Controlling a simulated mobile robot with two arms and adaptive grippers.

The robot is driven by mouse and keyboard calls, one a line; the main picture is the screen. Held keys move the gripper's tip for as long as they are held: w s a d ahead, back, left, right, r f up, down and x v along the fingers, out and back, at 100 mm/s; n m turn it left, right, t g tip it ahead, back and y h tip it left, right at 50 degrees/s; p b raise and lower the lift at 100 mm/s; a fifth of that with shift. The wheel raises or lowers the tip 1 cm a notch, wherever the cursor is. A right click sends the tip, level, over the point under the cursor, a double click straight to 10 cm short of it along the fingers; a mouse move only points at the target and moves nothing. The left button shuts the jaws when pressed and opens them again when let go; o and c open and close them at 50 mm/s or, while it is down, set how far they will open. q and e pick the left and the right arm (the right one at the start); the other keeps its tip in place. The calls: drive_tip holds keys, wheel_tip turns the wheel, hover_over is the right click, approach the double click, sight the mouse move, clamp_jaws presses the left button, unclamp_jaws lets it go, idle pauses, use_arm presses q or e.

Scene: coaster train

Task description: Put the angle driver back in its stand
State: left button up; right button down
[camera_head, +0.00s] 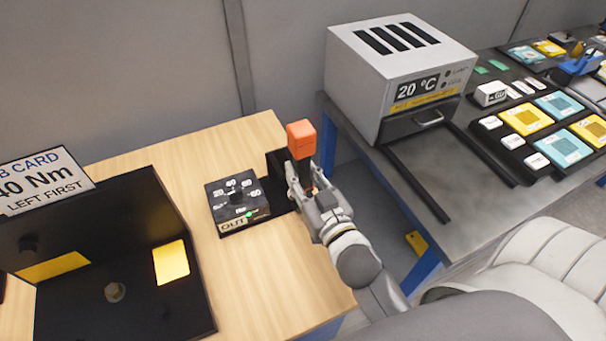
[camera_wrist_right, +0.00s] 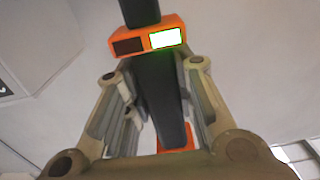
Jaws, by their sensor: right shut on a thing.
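The angle driver (camera_head: 301,139) has an orange end block on top and a dark body below. It stands roughly upright in the head view. My right gripper (camera_head: 306,178) is shut on its dark body. In the right wrist view, the driver's black handle (camera_wrist_right: 160,95) runs between the two fingers, with an orange collar and a green-lit window beyond. The black stand (camera_head: 276,162) is just behind and beside the driver, mostly covered by it and my gripper. I cannot tell whether the driver's lower end is inside the stand. My left gripper is not in view.
A black dial box (camera_head: 238,200) with a green light sits left of the stand on the wooden table (camera_head: 205,150). A black fixture (camera_head: 110,250) with yellow patches and a torque card (camera_head: 45,180) is further left. A grey oven (camera_head: 395,75) stands on the right bench.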

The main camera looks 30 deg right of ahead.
sight(306, 184)
drive_tip(key=shift+w+d+r+p, duration=0.1)
drive_tip(key=shift+w+r+p, duration=0.1)
drive_tip(key=shift+w, duration=0.7)
drive_tip(key=shift+w+r+p, duration=0.1)
drive_tip(key=shift+w+p, duration=0.1)
drive_tip(key=shift+w, duration=0.65)
drive_tip(key=shift+w+d+p, duration=0.15)
drive_tip(key=shift+w+p, duration=0.15)
drive_tip(key=shift+w, duration=2.25)
drive_tip(key=shift+f+b, duration=0.45)
drive_tip(key=shift+f, duration=0.4)
idle(0.8)
drive_tip(key=c, duration=1.2)
unclamp_jaws()
drive_tip(key=shift+s, duration=0.1)
drive_tip(key=shift+o, duration=0.3)
drive_tip(key=shift+f, duration=0.15)
drive_tip(key=s, duration=1.2)
drive_tip(key=shift+a, duration=0.25)
